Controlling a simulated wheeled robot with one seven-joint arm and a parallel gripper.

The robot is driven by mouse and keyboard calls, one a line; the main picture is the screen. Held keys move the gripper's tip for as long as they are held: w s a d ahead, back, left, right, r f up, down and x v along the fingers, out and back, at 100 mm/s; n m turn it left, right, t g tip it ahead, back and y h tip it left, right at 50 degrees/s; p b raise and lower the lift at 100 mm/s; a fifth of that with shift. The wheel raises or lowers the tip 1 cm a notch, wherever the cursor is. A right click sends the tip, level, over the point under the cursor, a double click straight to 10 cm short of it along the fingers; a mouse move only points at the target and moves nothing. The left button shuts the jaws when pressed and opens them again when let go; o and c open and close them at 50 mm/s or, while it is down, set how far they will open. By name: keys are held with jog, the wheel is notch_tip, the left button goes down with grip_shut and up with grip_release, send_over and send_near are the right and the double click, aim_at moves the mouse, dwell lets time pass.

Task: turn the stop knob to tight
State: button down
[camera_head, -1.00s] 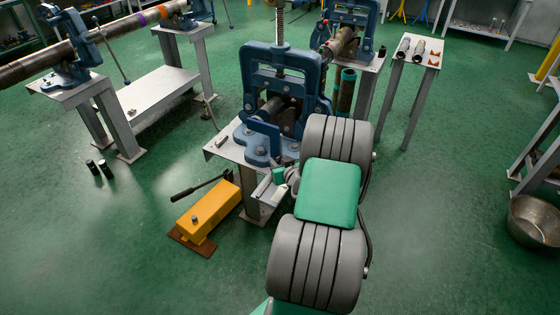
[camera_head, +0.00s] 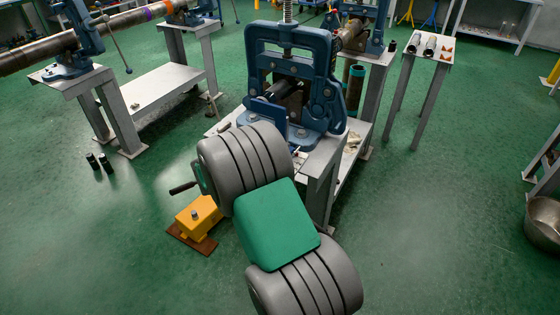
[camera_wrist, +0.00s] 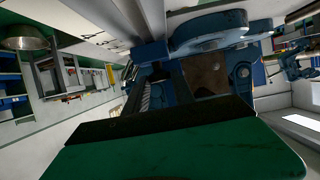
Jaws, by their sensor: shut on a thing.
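The blue pipe vise (camera_head: 290,75) stands on a grey metal bench in front of me, with its upright screw on top and a pipe end in its jaws. In the wrist view its blue base and frame (camera_wrist: 212,30) show tilted, close beyond my gripper. My gripper (camera_wrist: 165,125) shows there as a large green part with a black edge across the bottom. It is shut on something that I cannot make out. I cannot pick out the stop knob in either view.
A yellow floor unit with a black handle (camera_head: 197,217) sits beside my arm, partly hidden. Another vise holds a long pipe at the left (camera_head: 70,45). A small stand with short pipes (camera_head: 430,48) is at the back right. A metal basin (camera_head: 543,222) is at the right edge.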

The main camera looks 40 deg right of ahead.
jog(key=shift+w+a+f+m+g+h+b, duration=0.1)
jog(key=shift+w+m+g+h+b, duration=0.1)
jog(key=shift+m+g+b, duration=0.6)
jog(key=shift+w+f+m+g+h+b, duration=0.1)
jog(key=shift+w+m+g+b, duration=0.05)
jog(key=shift+m+g+b, duration=0.65)
jog(key=c, duration=1.1)
grip_release()
jog(key=shift+r, duration=0.15)
jog(key=v, duration=0.8)
jog(key=shift+w, duration=0.15)
